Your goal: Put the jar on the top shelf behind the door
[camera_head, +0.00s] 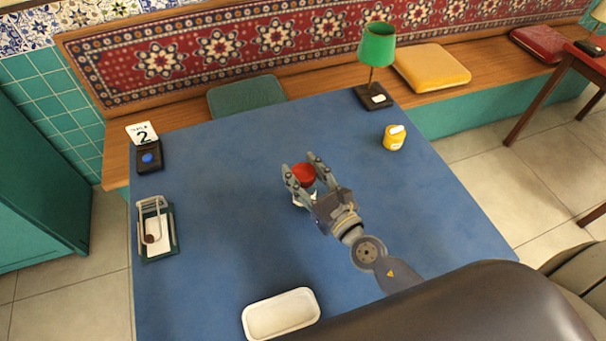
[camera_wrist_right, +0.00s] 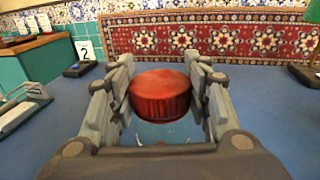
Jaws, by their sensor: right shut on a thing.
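The jar (camera_head: 303,176) has a red ribbed lid, and a little of its pale body shows below it. It is over the middle of the blue table (camera_head: 230,210). My right gripper (camera_head: 300,164) has a finger on each side of it and is shut on it. In the right wrist view the red lid (camera_wrist_right: 160,94) sits upright between the two fingers. I cannot tell whether the jar touches the table. My left gripper is out of view. No shelf shows; a dark green cabinet-like panel (camera_head: 35,190) stands at the left edge.
On the table are a yellow pot (camera_head: 394,138), a green lamp (camera_head: 377,47), a number 2 sign (camera_head: 142,133), a napkin holder (camera_head: 158,230) and a white dish (camera_head: 281,314). A cushioned bench runs behind. Floor shows between table and cabinet.

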